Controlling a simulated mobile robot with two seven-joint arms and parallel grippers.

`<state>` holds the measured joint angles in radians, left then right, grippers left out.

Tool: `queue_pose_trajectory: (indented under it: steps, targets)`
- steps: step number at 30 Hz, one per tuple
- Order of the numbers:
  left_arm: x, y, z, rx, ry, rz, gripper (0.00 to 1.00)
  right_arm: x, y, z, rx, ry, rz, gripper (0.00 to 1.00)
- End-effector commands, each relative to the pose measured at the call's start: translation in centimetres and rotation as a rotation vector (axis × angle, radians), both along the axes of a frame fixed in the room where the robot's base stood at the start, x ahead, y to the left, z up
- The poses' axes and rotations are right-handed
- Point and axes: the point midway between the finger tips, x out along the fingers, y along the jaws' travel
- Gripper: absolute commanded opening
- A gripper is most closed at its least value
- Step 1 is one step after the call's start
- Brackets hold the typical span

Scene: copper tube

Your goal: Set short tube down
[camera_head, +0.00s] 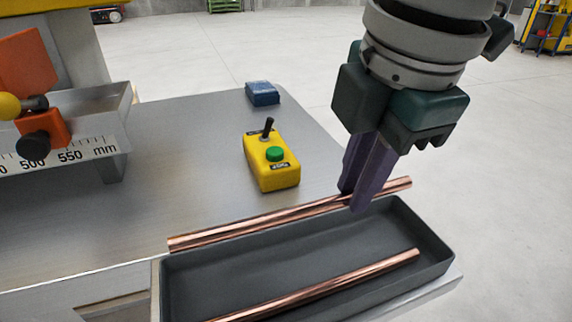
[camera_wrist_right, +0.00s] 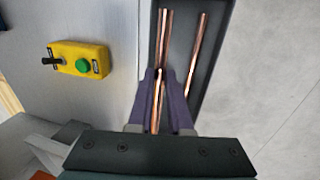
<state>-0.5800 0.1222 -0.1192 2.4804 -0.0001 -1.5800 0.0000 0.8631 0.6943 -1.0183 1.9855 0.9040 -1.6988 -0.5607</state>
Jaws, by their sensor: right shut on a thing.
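My right gripper (camera_head: 357,197) points down over the far long side of a dark grey tray (camera_head: 435,237). Its purple fingers are shut on a copper tube (camera_head: 260,220), which lies nearly along the tray's far rim. I cannot tell whether the tube touches the rim. In the right wrist view, the gripper (camera_wrist_right: 163,88) has copper (camera_wrist_right: 157,105) between its fingers. More copper (camera_wrist_right: 162,35) runs beyond them, partly overlapping it, so I cannot separate the pieces fully. Another copper tube (camera_head: 330,284) lies inside the tray and also shows in the wrist view (camera_wrist_right: 196,55). My left gripper is out of view.
A yellow control box (camera_head: 271,168) with a green button and black lever stands behind the tray. A blue block (camera_head: 262,94) lies farther back. A machine with an mm scale (camera_head: 60,160) stands at the left. The metal tabletop (camera_head: 190,150) between them is clear.

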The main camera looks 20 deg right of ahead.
Motion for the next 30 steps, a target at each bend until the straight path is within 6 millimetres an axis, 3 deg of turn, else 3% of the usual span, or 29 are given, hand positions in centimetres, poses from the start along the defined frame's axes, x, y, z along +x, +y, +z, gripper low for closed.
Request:
queue_pose_trajectory:
  steps: [3, 8, 15, 27, 28, 30]
  targets:
    - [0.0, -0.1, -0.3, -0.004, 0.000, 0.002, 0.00, -0.1, 0.0, -2.2, 0.000, 0.002, 0.001, 0.00]
    - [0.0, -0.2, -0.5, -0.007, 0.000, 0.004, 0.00, 0.0, 0.0, -3.5, 0.000, 0.001, 0.001, 0.00]
    - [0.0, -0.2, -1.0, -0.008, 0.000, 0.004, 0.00, 0.0, 0.1, -7.0, 0.001, 0.000, 0.000, 0.00]
    - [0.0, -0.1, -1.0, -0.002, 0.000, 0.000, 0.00, 0.0, 0.0, -7.5, 0.001, 0.000, 0.001, 0.00]
    - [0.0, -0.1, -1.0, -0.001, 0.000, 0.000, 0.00, 0.0, 0.0, -7.5, 0.001, 0.000, 0.001, 0.18]
    - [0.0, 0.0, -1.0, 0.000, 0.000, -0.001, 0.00, 0.0, 0.0, -7.5, 0.001, -0.001, 0.001, 0.26]
